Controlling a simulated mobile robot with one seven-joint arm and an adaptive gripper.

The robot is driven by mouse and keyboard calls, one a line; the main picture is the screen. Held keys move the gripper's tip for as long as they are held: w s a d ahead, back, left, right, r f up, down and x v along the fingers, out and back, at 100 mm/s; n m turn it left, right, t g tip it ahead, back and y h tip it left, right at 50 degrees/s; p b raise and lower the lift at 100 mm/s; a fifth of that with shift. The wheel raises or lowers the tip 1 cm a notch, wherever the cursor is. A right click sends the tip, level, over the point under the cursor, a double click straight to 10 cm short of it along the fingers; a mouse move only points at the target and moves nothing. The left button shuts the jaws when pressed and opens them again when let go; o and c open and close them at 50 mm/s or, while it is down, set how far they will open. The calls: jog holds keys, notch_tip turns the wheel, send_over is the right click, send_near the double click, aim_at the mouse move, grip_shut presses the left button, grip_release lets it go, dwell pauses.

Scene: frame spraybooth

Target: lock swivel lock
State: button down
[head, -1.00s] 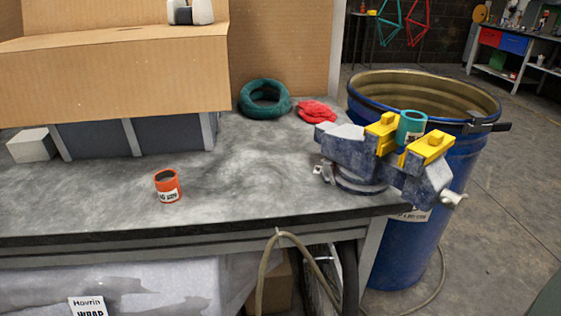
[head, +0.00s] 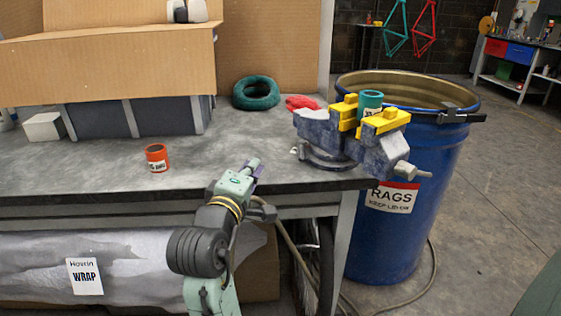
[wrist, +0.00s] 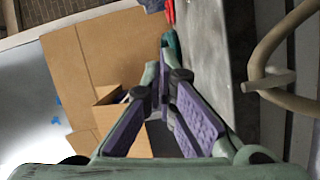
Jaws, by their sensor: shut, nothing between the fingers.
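The blue-grey vise (head: 332,138) is bolted at the bench's right front corner. Its yellow jaw pads (head: 384,121) stand around a teal cylinder (head: 370,102). A small pale lever end (head: 295,150) shows at the left of its round swivel base (head: 325,158); this may be the swivel lock, but it is too small to tell its position. My gripper (head: 254,166) is left of the vise, near the bench's front edge, apart from the base. It is shut and empty. Its purple-padded fingers (wrist: 162,82) also show in the wrist view, where no vise can be made out clearly.
A blue rags drum (head: 400,230) stands right of the bench. An orange can (head: 157,158), teal coil (head: 256,93) and red rag (head: 301,102) lie on the bench (head: 100,172). A beige hose (wrist: 266,60) hangs near the front edge. The bench middle is clear.

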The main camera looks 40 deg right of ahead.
aim_at(302, 153)
jog(key=shift+g, duration=0.3)
jog(key=x, duration=0.3)
jog(key=s+p+x, duration=0.1)
jog(key=x, duration=0.3)
jog(key=d+p+x, duration=0.1)
jog(key=x, duration=0.2)
jog(key=shift+d+f, duration=0.15)
jog(key=shift+d, duration=0.15)
jog(key=shift+s+d+f+p, duration=0.3)
jog(key=shift+s+d+p, duration=0.1)
jog(key=shift+s+d, duration=0.45)
jog(key=shift+s+d+f, duration=0.15)
jog(key=shift+s+d, duration=0.2)
jog(key=shift+d, duration=0.05)
jog(key=shift+s+d+p, duration=0.6)
jog(key=shift+s+p, duration=0.1)
jog(key=shift+p, duration=0.15)
jog(key=shift+s+d+f, duration=0.1)
